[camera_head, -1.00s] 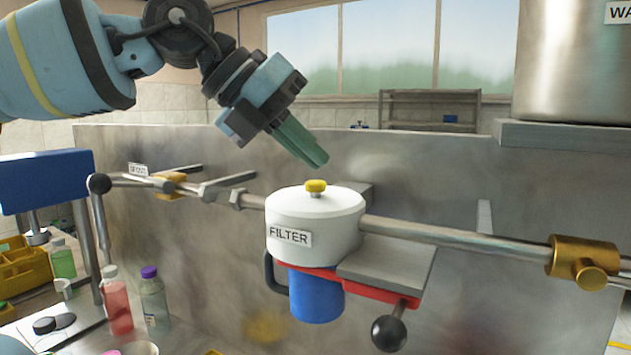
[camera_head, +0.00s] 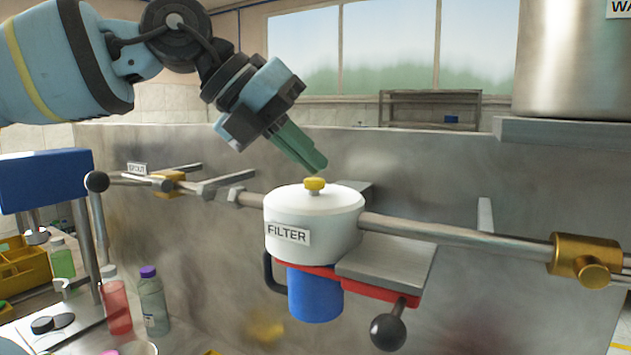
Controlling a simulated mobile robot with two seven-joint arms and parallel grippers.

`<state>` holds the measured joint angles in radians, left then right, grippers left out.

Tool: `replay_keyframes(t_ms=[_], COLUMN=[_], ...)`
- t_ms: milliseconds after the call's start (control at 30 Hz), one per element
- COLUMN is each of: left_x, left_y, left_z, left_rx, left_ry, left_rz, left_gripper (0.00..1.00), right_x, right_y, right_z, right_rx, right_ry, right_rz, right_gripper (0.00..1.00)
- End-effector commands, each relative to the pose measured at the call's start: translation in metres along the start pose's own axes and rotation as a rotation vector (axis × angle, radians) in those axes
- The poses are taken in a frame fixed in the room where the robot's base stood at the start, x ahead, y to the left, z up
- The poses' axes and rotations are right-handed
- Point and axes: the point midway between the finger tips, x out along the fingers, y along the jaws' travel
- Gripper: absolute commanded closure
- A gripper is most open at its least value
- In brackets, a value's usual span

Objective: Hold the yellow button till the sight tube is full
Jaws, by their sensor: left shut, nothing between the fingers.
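The yellow button (camera_head: 315,184) stands on the white lid of the round housing labelled FILTER (camera_head: 290,211). My left gripper (camera_head: 316,166) comes in from the upper left with its green fingers shut and empty. Its fingertips are just above the button, and a thin gap seems to show between them. I cannot make out a sight tube in this view. My right gripper is not in view.
Steel pipes run from both sides of the filter; a brass valve (camera_head: 583,259) is on the right pipe. A blue bowl (camera_head: 315,295) and a black-knobbed lever (camera_head: 388,332) are below. Bottles, including a purple-capped one (camera_head: 153,300), stand at lower left.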

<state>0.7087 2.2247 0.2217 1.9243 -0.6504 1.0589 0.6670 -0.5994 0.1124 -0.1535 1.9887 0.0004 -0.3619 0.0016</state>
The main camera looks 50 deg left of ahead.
Motion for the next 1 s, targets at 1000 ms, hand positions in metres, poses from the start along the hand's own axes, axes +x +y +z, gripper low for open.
replay_keyframes(t_ms=[1000], left_x=[0.005], left_y=[0.0036], left_z=[-0.0039], left_rx=[0.0], left_ry=[0.0], left_rz=[0.0], left_gripper=[1.0], right_x=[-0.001], right_y=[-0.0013], right_z=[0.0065], right_rx=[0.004], right_ry=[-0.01], right_rz=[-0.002], right_gripper=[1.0])
